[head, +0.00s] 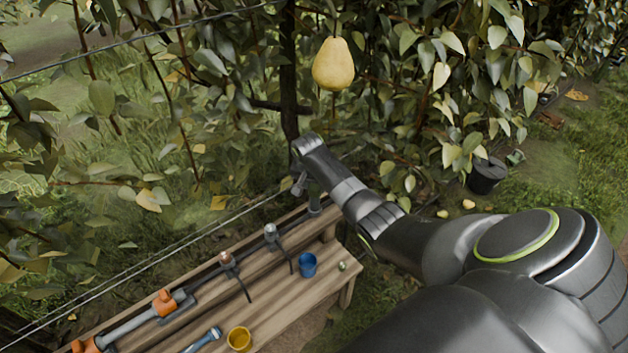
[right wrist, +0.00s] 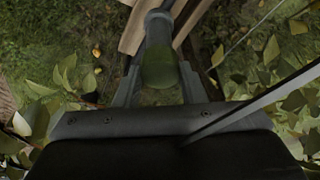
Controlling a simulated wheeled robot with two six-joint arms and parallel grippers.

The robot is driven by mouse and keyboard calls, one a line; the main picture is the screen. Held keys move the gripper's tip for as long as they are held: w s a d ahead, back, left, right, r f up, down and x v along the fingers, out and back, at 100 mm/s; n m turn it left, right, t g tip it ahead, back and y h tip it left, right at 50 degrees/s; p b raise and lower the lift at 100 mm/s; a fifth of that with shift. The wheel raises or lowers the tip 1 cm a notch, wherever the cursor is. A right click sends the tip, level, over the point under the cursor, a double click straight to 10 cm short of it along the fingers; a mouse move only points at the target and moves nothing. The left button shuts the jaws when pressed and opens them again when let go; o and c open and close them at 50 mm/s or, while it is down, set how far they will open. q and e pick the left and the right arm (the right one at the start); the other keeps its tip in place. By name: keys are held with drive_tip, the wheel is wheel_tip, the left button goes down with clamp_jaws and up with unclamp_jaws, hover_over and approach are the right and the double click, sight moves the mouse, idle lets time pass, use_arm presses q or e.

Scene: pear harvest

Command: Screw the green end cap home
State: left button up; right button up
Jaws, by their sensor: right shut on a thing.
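The green end cap (right wrist: 159,70) sits between the two fingers of my right gripper in the right wrist view. My right gripper (head: 300,186) is shut on it at the right end of the bench. The cap is in line with the grey pipe end (right wrist: 157,27) and appears to meet it. I cannot tell how far it is threaded on. In the head view the cap is hidden by my gripper and wrist. My left gripper is not in view.
The wooden bench (head: 300,310) holds a blue cup (head: 307,264), a yellow cup (head: 239,339), a blue-handled tool (head: 205,340) and a small greenish item (head: 342,266). Orange fittings (head: 164,302) sit on the pipe. A pear (head: 333,64) hangs above; leaves and wires surround the bench.

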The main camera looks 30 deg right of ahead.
drive_tip(key=m, duration=0.3)
drive_tip(key=shift+d+m+g+h, duration=0.3)
drive_tip(key=shift+d+g, duration=0.05)
drive_tip(key=shift+g, duration=0.05)
drive_tip(key=o, duration=1)
drive_tip(key=shift+s+d, duration=0.2)
drive_tip(key=shift+s, duration=0.05)
drive_tip(key=shift+a, duration=0.1)
